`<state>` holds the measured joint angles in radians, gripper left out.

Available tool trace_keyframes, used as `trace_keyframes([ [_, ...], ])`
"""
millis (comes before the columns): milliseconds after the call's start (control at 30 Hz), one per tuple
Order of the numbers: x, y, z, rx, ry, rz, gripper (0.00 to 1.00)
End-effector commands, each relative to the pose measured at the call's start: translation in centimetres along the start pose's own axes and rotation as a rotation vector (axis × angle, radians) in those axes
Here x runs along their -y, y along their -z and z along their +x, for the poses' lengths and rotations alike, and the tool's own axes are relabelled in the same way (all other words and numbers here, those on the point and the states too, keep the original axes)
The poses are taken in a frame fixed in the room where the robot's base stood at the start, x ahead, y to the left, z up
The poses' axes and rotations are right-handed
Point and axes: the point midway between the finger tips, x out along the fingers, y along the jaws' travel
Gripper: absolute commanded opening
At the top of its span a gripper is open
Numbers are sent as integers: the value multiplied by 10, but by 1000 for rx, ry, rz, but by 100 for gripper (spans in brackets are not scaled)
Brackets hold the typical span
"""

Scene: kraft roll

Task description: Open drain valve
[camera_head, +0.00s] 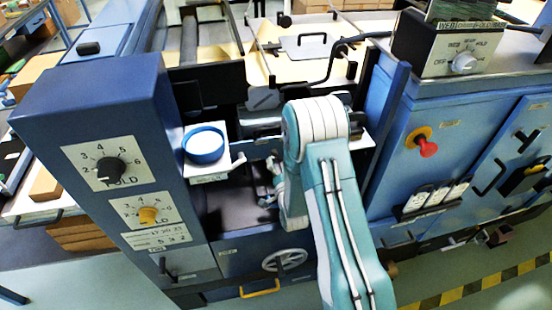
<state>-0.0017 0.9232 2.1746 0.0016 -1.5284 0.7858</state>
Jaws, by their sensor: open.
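A white block with a round blue cup (205,146) on top stands beside the left machine column. A small pale lever-like fitting (238,162) sticks out from its right side. It may be the drain valve, but I cannot tell for sure. My gripper (269,183) is to the right of this fitting, partly hidden behind my own teal and white arm. Its dark fingers look apart, and I see nothing held in them. It appears separate from the fitting.
The left column carries a black knob (109,169) and a yellow knob (148,215). A red knob (427,147) sits on the right blue cabinet. A grey handwheel (285,260) is low in the middle. Blue uprights flank the recess around my gripper.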

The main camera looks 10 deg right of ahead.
Motion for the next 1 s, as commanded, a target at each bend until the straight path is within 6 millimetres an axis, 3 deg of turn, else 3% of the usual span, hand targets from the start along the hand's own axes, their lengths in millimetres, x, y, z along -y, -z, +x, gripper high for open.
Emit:
trace_keyframes([
  [200, 0, 0, 26, 0, -1, 0, 100],
  [533, 0, 0, 31, 1, -1, 0, 100],
  [567, 0, 0, 31, 0, -1, 0, 91],
  [600, 0, 0, 31, 1, -1, 0, 73],
  [700, 0, 0, 31, 1, -1, 0, 32],
  [1000, -1, 0, 31, 0, -2, 11, 32],
])
